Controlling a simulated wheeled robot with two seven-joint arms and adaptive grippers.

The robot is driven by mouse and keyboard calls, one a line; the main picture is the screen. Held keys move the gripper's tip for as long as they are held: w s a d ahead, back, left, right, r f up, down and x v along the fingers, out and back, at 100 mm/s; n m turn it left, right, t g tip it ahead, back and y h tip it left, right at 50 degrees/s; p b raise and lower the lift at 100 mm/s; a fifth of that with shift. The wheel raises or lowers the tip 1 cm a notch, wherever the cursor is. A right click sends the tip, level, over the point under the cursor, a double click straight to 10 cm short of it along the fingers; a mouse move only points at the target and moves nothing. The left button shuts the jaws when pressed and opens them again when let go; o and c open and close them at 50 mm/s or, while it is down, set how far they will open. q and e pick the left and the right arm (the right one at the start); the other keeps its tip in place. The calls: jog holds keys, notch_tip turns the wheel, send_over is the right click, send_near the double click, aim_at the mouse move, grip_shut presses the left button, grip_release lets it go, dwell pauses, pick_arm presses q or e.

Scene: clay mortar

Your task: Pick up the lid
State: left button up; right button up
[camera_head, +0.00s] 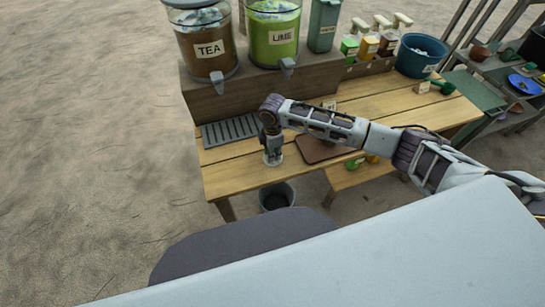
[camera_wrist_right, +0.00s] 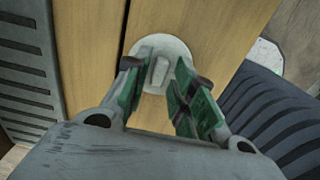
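The lid (camera_wrist_right: 176,47) is a pale grey round disc with a raised knob (camera_wrist_right: 159,72) in the middle. It lies flat on the wooden table in the right wrist view. My right gripper (camera_wrist_right: 158,85) is above it, with its green-padded fingers on either side of the knob. Gaps show between the fingers and the knob, so the gripper is open. In the head view my right gripper (camera_head: 272,158) points down at the table's left front part and mostly covers the lid. My left gripper is not in view.
The wooden table (camera_head: 240,180) has a grey slatted drain tray (camera_head: 228,131) behind the gripper and a brown board (camera_head: 315,150) to the right. TEA (camera_head: 208,50) and LIME (camera_head: 275,38) dispensers stand on a raised shelf behind. A bucket (camera_head: 276,196) is below the front edge.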

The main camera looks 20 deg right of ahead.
jog(key=shift+c, duration=1.4)
jog(key=shift+r, duration=0.1)
jog(key=shift+r, duration=0.1)
notch_tip(320, 180, up, 8)
jog(key=shift+r, duration=0.85)
